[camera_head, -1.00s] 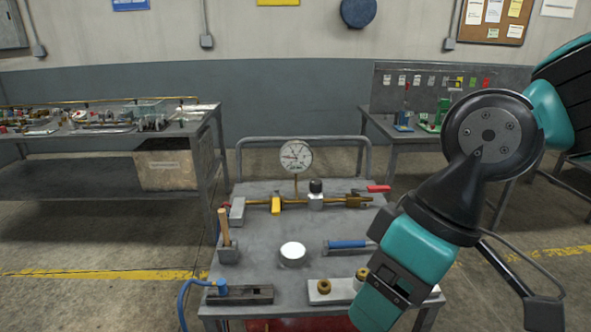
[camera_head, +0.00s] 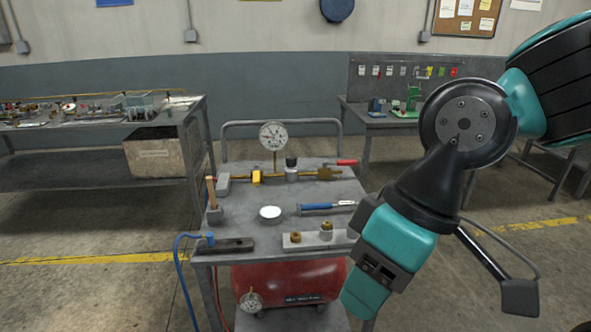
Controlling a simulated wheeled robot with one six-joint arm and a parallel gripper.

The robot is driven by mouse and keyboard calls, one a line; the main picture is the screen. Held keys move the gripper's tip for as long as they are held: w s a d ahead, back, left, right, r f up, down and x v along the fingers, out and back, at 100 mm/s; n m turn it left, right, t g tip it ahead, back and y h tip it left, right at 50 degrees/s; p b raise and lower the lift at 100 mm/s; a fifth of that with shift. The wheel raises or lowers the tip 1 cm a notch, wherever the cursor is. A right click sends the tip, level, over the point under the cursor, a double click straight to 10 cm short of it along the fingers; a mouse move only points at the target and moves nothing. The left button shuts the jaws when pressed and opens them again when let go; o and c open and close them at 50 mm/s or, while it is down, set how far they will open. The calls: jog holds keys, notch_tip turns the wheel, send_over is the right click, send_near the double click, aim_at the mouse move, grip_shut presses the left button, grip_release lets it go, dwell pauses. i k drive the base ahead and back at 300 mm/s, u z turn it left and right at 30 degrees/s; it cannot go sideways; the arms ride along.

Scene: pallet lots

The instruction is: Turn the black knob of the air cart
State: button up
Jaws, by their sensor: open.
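The air cart (camera_head: 240,215) stands ahead of me, with a grey top and a red tank (camera_head: 290,283) below. A brass pipe with fittings runs along the back of its top. The black knob (camera_head: 291,161) sits upright on a pale silver valve body (camera_head: 291,175) on that pipe, right of a yellow-handled fitting (camera_head: 256,177). Nothing touches the knob. My teal and black arm comes down at the right, in front of the cart's right side. My gripper's fingers do not show in the head view.
A round gauge (camera_head: 273,135) rises behind the pipe. A red lever (camera_head: 346,162) sits at its right end. A white disc (camera_head: 270,212), a blue-handled tool (camera_head: 322,207) and a block with brass fittings (camera_head: 312,241) occupy the top. Benches stand behind, left (camera_head: 80,178) and right (camera_head: 372,127).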

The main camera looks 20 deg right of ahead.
aim_at(291, 161)
jog(key=u, duration=0.4)
jog(key=i, duration=1.2)
jog(key=z, duration=0.7)
